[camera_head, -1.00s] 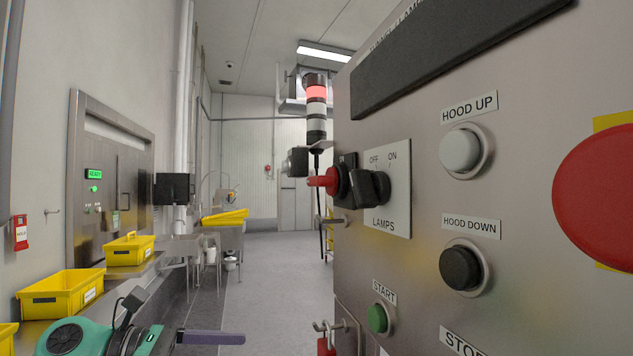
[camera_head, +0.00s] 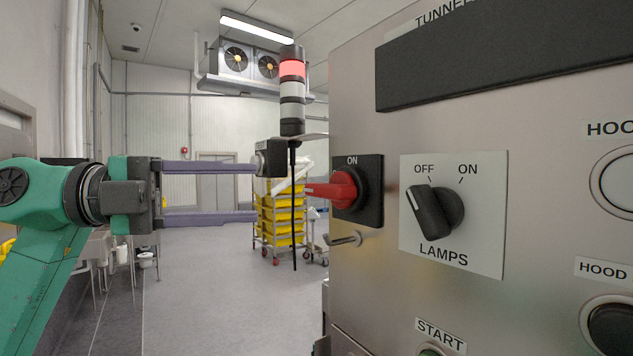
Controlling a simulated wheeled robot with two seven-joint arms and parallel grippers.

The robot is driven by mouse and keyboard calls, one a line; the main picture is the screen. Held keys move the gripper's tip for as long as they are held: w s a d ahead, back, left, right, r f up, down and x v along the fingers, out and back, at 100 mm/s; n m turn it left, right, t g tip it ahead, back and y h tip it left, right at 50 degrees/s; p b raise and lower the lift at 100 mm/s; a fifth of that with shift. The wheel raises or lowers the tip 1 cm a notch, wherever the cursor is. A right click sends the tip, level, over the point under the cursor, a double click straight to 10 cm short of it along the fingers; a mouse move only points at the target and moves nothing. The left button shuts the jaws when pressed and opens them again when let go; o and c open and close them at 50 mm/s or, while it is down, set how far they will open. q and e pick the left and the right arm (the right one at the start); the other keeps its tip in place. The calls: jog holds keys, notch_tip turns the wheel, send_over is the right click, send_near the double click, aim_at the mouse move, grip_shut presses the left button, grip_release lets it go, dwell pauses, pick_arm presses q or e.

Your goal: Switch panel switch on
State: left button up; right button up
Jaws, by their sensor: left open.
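The control panel (camera_head: 460,290) fills the right side. On it is a red rotary switch (camera_head: 343,189) on a black plate marked ON at its top; its red handle points left, not up at the mark. To its right, the black LAMPS knob (camera_head: 436,211) sits on a white plate, its white line turned towards OFF. My left gripper (camera_head: 256,192) is open and empty, its two long fingers pointing right, one above the other. The fingertips are left of the red handle, at about its height in the picture, with a visible gap. My right gripper is out of view.
A signal tower (camera_head: 292,90) with a red light stands on a bracket by the panel's left edge, a dark cable hanging below. Behind is a trolley of yellow crates (camera_head: 280,218). Floor between is clear.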

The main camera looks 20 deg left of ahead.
aim_at(319, 192)
pick_arm(q)
jog(key=p+x, duration=0.2)
jog(key=x, duration=0.7)
jog(key=shift+w+r, duration=0.1)
jog(key=shift+w, duration=0.05)
jog(key=shift+w+d, duration=0.15)
jog(key=shift+d, duration=0.15)
jog(key=shift+a, duration=0.2)
jog(key=shift+c, duration=1.2)
jog(key=c, duration=0.5)
grip_shut()
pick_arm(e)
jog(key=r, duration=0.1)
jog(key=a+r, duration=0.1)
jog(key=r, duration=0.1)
